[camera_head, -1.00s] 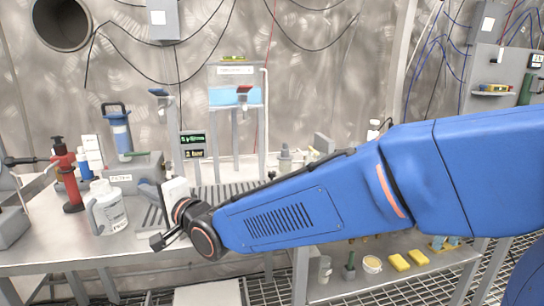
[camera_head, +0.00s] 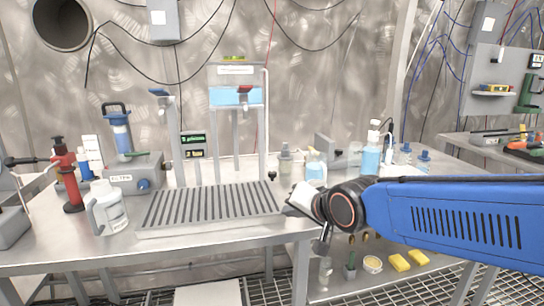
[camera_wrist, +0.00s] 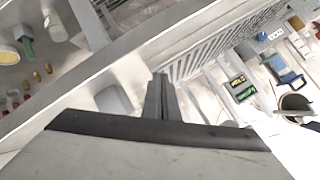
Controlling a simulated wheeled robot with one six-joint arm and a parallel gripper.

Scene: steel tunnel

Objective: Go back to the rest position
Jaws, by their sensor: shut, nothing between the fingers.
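My gripper is at the end of my blue arm, at the front edge of the steel table (camera_head: 60,250), just right of the slatted drain tray (camera_head: 150,232). In the head view the wrist hides most of the fingers. In the wrist view my gripper (camera_wrist: 158,92) shows its two dark fingers pressed together with nothing between them. The wrist view is tilted, with the table edge running diagonally past the fingers.
A white jug (camera_head: 108,208), a red pump tool (camera_head: 67,178) and a grey box (camera_head: 135,172) stand left on the table. A blue-liquid bottle (camera_head: 371,155) and small flasks stand right. Yellow sponges (camera_head: 399,261) lie on the lower shelf.

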